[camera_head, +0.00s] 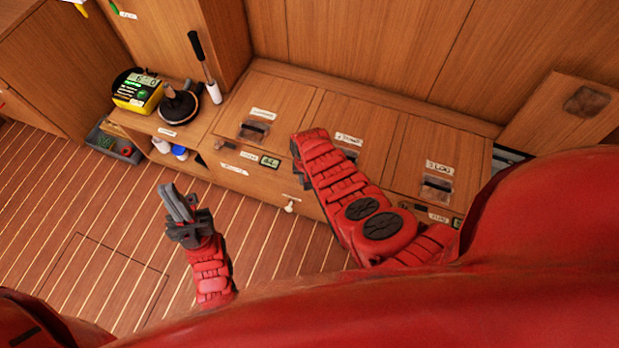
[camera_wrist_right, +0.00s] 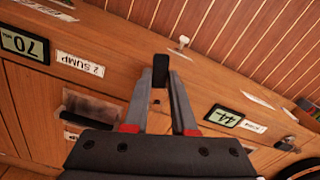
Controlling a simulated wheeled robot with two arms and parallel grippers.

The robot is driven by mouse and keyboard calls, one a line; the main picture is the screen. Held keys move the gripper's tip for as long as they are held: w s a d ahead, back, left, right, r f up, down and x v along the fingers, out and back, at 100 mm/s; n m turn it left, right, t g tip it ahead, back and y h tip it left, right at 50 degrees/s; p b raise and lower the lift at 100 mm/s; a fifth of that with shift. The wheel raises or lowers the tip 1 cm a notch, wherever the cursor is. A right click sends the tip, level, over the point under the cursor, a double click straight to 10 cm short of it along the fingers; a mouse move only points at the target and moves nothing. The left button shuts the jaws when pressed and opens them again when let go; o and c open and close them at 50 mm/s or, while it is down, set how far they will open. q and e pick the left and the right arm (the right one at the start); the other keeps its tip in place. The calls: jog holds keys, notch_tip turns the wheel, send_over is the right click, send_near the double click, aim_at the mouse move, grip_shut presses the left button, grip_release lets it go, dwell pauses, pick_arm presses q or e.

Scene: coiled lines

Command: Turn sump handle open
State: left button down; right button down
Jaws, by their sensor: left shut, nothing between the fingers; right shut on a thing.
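A black handle (camera_wrist_right: 160,69) stands between the fingertips of my right gripper (camera_wrist_right: 160,82) in the right wrist view, and the gripper is shut on it. The handle is at the wooden cabinet front, near a label reading "2 SUMP" (camera_wrist_right: 80,64) and a display showing 70 (camera_wrist_right: 24,44). How far the handle is turned I cannot tell. In the head view my right forearm (camera_head: 335,185) reaches over the bench and hides the right gripper and the handle. My left gripper (camera_head: 176,207) is shut and empty above the floor, apart from the cabinet.
A white knob (camera_head: 290,207) sticks out of the bench front. Another display (camera_wrist_right: 223,117), showing 44, is beside the held handle. A yellow meter (camera_head: 138,91), a plunger-like tool (camera_head: 180,103) and a black-handled brush (camera_head: 204,68) stand at the left.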

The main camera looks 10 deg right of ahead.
jog(key=shift+a+m, duration=0.4)
jog(key=shift+m, duration=0.3)
jog(key=shift+w+a+m+b, duration=0.3)
jog(key=shift+m+b, duration=0.1)
jog(key=shift+m, duration=0.4)
jog(key=shift+w+a+m, duration=0.1)
jog(key=shift+a+m, duration=0.05)
jog(key=shift+m, duration=0.25)
jog(key=c, duration=0.7)
grip_release()
